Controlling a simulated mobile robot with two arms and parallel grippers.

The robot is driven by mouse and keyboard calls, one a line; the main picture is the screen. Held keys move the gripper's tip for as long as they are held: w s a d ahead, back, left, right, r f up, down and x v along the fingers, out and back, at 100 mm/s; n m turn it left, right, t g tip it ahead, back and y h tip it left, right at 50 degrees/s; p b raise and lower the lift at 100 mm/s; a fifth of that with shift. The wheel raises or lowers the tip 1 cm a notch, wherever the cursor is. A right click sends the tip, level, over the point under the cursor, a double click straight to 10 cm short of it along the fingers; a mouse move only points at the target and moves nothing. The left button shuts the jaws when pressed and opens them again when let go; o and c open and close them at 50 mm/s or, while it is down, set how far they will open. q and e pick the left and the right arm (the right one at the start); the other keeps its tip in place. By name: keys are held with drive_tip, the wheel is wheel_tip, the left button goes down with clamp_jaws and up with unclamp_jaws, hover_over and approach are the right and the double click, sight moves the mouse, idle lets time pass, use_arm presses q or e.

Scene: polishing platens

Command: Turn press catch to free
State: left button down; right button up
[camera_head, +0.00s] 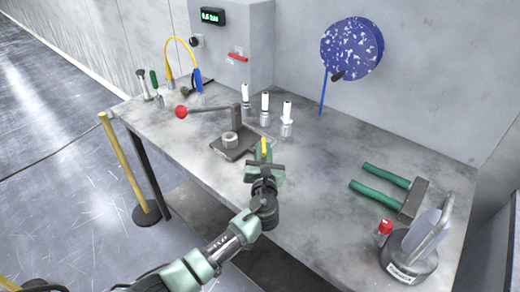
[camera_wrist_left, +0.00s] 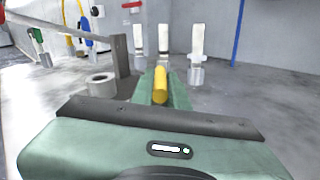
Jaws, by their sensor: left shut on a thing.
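The press stands on the grey bench, with a dark base plate (camera_head: 232,147), an upright post and a long lever ending in a red ball (camera_head: 181,112). A metal ring (camera_head: 230,139) sits on the plate; it also shows in the left wrist view (camera_wrist_left: 101,85). A short yellow bar, which looks like the press catch (camera_head: 264,145), is at the plate's right side. My left gripper (camera_head: 264,153) is shut on this yellow bar (camera_wrist_left: 160,86), its green fingers around it. The bar's lower end is hidden. My right gripper is out of view.
Three white-topped posts (camera_head: 265,103) stand just behind the press. A wall box (camera_head: 235,40) carries a display and red handle. A speckled blue disc (camera_head: 351,48) hangs on the wall. The bench between is clear.

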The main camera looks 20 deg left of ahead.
use_arm(q)
drive_tip(key=shift+w+d+f+n+g+y+b, duration=0.1)
drive_tip(key=shift+d+n+g+y+b, duration=0.1)
drive_tip(key=shift+n+y, duration=0.3)
drive_tip(key=shift+d+f+n+g+y+b, duration=0.1)
drive_tip(key=shift+d+n+g+y+b, duration=0.15)
drive_tip(key=shift+y, duration=0.45)
drive_tip(key=shift+w+d+n+g+y+b, duration=0.1)
drive_tip(key=shift+n+g+y+b, duration=0.45)
drive_tip(key=shift+n+y, duration=0.45)
drive_tip(key=shift+d+g+y, duration=0.1)
drive_tip(key=shift+g+y, duration=0.2)
drive_tip(key=shift+y, duration=0.2)
drive_tip(key=shift+r+n, duration=0.1)
drive_tip(key=shift+n, duration=0.15)
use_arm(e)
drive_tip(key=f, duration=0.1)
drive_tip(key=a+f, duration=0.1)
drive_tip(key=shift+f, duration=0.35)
use_arm(q)
drive_tip(key=c, duration=1.4)
unclamp_jaws()
drive_tip(key=shift+w, duration=0.1)
